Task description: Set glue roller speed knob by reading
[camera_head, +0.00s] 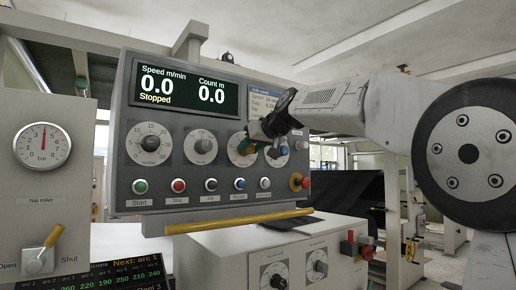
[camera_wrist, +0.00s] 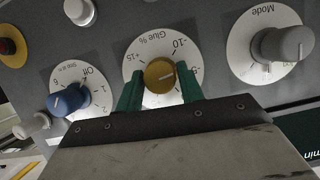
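The yellow knob (camera_wrist: 158,75) sits on a white dial marked "Glue %", upside down in the wrist view, with -10 and +15 readable. My gripper (camera_wrist: 160,88) has two green fingers, one on each side of this knob. The fingers stand apart, with the knob between their tips; any gap to the knob is very small. In the head view my gripper (camera_head: 259,138) is at the panel and partly hides the glue dial (camera_head: 241,149). The display (camera_head: 187,86) reads Speed 0.0 m/min, Count 0.0 m and "Stopped".
A blue knob (camera_wrist: 67,102) with an "Off" mark and a grey "Mode" knob (camera_wrist: 283,45) flank the yellow one. A large numbered dial (camera_head: 149,143) is at the panel's left. Below are push buttons and a red stop button (camera_head: 299,182). A pressure gauge (camera_head: 42,146) is at far left.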

